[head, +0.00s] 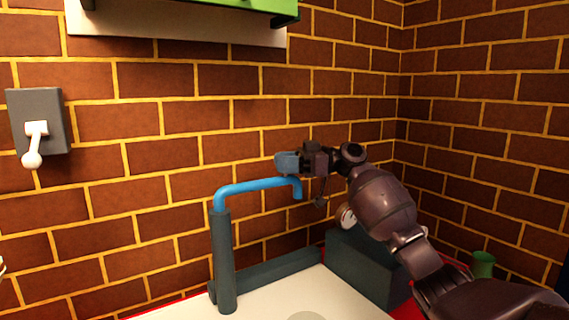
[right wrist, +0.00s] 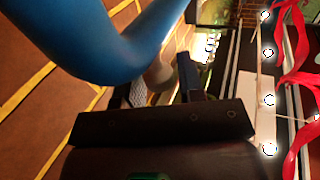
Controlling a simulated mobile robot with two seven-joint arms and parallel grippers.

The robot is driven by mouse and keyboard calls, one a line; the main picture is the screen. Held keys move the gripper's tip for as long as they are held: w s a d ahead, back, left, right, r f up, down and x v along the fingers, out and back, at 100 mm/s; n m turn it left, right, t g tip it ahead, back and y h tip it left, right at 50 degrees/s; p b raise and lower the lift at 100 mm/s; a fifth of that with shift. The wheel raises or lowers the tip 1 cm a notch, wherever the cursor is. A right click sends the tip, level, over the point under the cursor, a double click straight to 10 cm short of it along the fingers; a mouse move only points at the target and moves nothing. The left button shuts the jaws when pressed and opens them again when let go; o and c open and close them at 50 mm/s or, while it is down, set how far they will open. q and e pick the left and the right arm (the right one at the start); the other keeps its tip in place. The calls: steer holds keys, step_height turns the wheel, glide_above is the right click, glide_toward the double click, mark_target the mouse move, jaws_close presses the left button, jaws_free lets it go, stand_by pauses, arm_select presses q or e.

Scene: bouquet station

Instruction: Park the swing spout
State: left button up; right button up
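The swing spout (head: 255,186) is a bright blue pipe on a dark grey post (head: 223,262). Its arm reaches right in the head view and its tip bends down. My right gripper (head: 288,162) is at the spout's outer end, just above it in the picture. In the right wrist view the blue spout (right wrist: 105,45) fills the upper left, beside the fingers. The right gripper's fingers (right wrist: 163,80) stand apart there, with a gap between them; whether they touch the spout I cannot tell.
A pale basin or counter (head: 270,299) lies below the spout, with a dark grey block (head: 362,262) at its right. A green cup-like object (head: 483,264) stands farther right. A grey wall plate with a white lever (head: 36,125) is at left. Brick walls close the back.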

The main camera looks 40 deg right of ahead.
steer(key=shift+o, duration=0.9)
arm_select(q)
steer(key=shift+s+f, duration=0.15)
steer(key=shift+s, duration=0.2)
arm_select(e)
steer(key=shift+s+d+r, duration=0.1)
steer(key=shift+s+d, duration=0.2)
steer(key=shift+d, duration=0.15)
arm_select(q)
steer(key=shift+s+a+p, duration=0.1)
steer(key=shift+a+p, duration=0.1)
steer(key=shift+p, duration=0.4)
arm_select(e)
steer(key=v, duration=0.9)
steer(key=shift+s+d, duration=0.2)
steer(key=shift+d, duration=0.1)
